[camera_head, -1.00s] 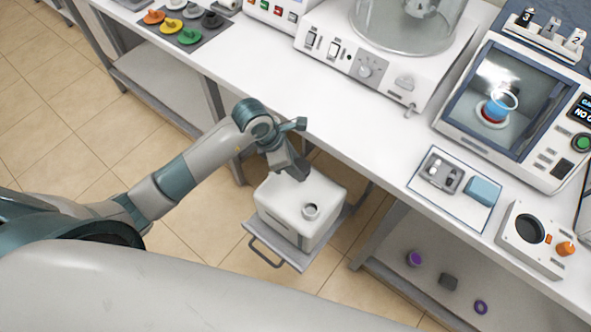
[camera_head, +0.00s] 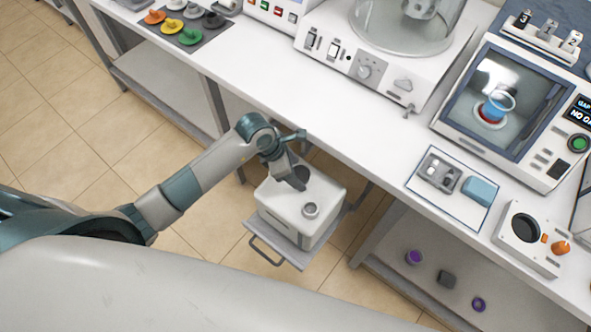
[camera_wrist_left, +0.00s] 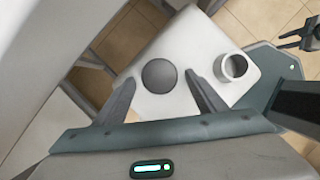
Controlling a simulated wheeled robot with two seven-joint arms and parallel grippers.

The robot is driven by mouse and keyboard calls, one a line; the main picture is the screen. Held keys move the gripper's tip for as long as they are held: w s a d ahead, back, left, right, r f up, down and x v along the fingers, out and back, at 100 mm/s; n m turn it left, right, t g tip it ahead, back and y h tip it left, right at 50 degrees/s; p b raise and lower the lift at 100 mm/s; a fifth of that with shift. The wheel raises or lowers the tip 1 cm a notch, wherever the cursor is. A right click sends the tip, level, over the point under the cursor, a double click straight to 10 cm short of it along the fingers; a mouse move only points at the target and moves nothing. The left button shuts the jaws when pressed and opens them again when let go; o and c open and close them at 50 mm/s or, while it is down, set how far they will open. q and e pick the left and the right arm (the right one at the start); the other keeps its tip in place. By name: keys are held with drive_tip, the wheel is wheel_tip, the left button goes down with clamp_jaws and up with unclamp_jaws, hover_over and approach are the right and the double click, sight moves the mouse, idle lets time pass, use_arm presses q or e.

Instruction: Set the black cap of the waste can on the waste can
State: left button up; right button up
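The white waste can (camera_head: 290,222) is a boxy container with a round open neck (camera_head: 310,210) on its top; the neck also shows in the left wrist view (camera_wrist_left: 234,66). The dark round cap (camera_wrist_left: 159,76) is over the can's top, apart from the neck.
The can stands on a grey tray with a handle (camera_head: 265,252), low beside the white bench (camera_head: 270,95). The bench edge is close behind my left arm. Tiled floor is free at the left.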

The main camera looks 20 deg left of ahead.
drive_tip(key=shift+a, duration=0.15)
use_arm(q)
drive_tip(key=shift+r, duration=0.1)
drive_tip(key=shift+a+r, duration=0.2)
drive_tip(key=shift+r, duration=0.2)
drive_tip(key=b+v, duration=0.2)
drive_tip(key=v, duration=0.9)
use_arm(e)
wheel_tip(320, 180, down, 2)
drive_tip(key=shift+f, duration=0.1)
use_arm(q)
drive_tip(key=shift+s+d+r, duration=0.1)
drive_tip(key=shift+d, duration=0.05)
